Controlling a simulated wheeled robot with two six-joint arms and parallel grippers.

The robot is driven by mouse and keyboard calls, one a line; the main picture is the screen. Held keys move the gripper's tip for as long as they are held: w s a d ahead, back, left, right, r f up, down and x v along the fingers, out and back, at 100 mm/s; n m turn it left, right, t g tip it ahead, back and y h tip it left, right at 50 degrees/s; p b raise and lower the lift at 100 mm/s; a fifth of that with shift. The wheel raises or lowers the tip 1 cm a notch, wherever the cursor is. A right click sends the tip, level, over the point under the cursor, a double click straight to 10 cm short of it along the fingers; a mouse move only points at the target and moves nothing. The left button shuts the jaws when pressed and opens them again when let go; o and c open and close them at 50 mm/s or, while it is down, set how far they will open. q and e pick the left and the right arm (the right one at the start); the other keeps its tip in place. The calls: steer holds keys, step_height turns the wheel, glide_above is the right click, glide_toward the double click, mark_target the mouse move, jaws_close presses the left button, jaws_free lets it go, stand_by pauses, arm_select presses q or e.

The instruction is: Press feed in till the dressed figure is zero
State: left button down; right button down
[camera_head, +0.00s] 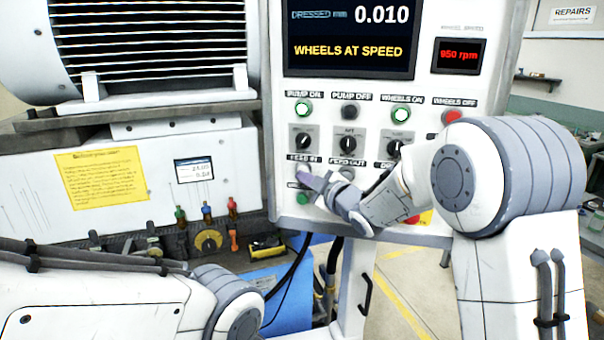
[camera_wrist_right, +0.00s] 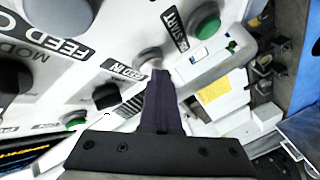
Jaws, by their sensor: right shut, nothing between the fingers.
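The control panel screen (camera_head: 349,36) reads DRESSED 0.010 and WHEELS AT SPEED. The gripper hides most of the feed in button in the head view. In the right wrist view the grey feed in button (camera_wrist_right: 149,59) shows just beyond the shut fingertips (camera_wrist_right: 158,76). I cannot tell whether the tips touch it. My left arm comes in at lower left; its gripper is out of view.
The FEED OUT button (camera_head: 346,174) is to the right of feed in. A green button (camera_head: 303,198) sits below it. Pump and wheels buttons and several dark knobs (camera_head: 303,140) are above. The speed display (camera_head: 459,55) reads 950 rpm. A grinder housing (camera_head: 150,50) stands at left.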

steer(key=shift+s+a+b, duration=0.25)
steer(key=shift+s+b, duration=0.45)
steer(key=shift+s, duration=0.2)
steer(key=shift+s, duration=0.1)
steer(key=s+b, duration=0.1)
steer(key=s, duration=0.1)
steer(key=s+a+b, duration=0.1)
steer(key=s+b, duration=0.1)
steer(key=shift+s+a, duration=0.15)
steer(key=shift+s, duration=0.2)
stand_by(2.2)
